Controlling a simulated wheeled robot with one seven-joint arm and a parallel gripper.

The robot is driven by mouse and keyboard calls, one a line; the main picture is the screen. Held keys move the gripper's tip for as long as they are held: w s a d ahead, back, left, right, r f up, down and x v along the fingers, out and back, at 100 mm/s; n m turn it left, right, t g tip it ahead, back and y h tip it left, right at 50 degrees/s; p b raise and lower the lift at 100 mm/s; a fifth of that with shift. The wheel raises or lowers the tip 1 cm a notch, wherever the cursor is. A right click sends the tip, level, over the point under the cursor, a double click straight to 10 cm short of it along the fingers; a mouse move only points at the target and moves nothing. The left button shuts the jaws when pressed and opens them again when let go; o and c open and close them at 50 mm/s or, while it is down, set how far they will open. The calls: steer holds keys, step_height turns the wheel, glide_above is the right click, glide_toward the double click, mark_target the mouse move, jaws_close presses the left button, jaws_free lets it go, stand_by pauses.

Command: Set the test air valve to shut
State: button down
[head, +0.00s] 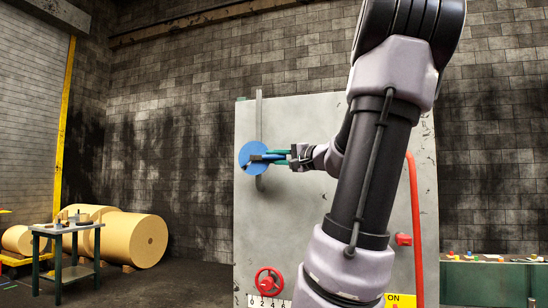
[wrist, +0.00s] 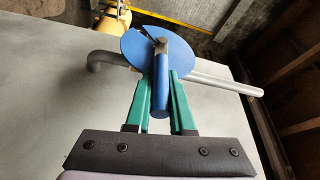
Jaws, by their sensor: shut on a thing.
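The valve has a blue round plate (head: 246,150) and a blue lever (wrist: 160,98), on a grey pipe (head: 259,112) that runs upright on the grey panel (head: 300,215). In the head view the lever lies roughly level, across the pipe. In the wrist view the plate (wrist: 135,46) and pipe (wrist: 215,81) show behind the lever. My gripper (wrist: 161,82) has its green fingers on both sides of the lever and is shut on it. In the head view my gripper (head: 270,156) reaches the valve from the right. No label on the valve is readable.
A red handwheel (head: 268,281) sits low on the panel. A red pipe (head: 414,220) with a red fitting (head: 403,239) runs along its right side. A small table (head: 67,228) and yellow rolls (head: 135,240) stand at the left. A green bench (head: 490,280) stands at the right.

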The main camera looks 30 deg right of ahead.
steer(key=shift+a+f, duration=0.1)
steer(key=shift+f, duration=0.1)
steer(key=c, duration=0.8)
jaws_free()
steer(key=shift+r, duration=0.1)
steer(key=v, duration=1.1)
steer(key=shift+w, duration=0.1)
